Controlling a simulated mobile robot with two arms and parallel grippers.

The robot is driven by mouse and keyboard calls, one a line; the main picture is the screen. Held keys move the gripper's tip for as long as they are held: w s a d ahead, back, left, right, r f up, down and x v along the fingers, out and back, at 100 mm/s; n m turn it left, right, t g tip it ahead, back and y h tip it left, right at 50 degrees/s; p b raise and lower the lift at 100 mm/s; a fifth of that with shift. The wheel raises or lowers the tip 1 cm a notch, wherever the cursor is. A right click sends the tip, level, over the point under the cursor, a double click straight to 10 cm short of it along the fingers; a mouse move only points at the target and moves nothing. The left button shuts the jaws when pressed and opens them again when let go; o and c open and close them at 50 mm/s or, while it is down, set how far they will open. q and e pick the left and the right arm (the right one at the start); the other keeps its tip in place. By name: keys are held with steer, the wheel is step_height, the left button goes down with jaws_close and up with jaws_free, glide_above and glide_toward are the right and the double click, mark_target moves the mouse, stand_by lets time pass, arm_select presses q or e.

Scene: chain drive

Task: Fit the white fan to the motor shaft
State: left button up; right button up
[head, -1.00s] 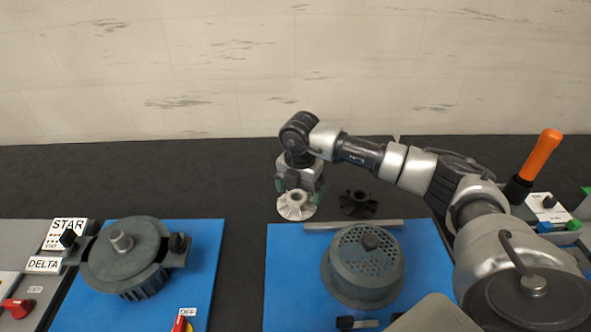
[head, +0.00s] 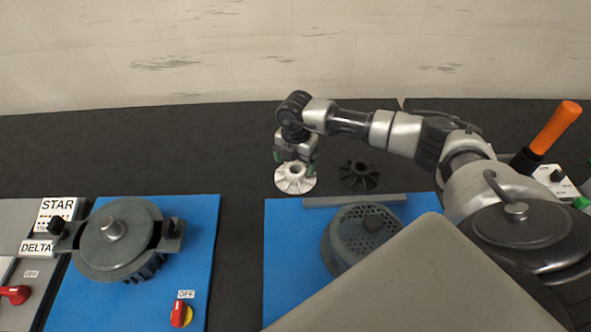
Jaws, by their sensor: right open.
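The white fan (head: 295,180) lies on the dark bench top just behind the right blue mat. My right gripper (head: 294,162) points down over it, its two green-tipped fingers apart on either side above the fan. It is open, and I cannot tell whether the fingers touch the fan. The motor (head: 122,240) stands on the left blue mat, with its short grey shaft (head: 113,230) pointing up and bare. My left gripper is not in view.
A black fan (head: 359,175) lies right of the white one. A grey bar (head: 354,200) and a perforated grey cover (head: 364,236) are on the right blue mat (head: 286,262). A red-yellow switch (head: 181,313) is near the motor. An orange-handled tool (head: 554,128) stands at far right.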

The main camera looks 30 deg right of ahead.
mark_target(296, 169)
steer(key=shift+s+a+f, duration=0.15)
steer(key=shift+f, duration=1.6)
steer(key=c, duration=1.1)
steer(key=shift+r, duration=0.1)
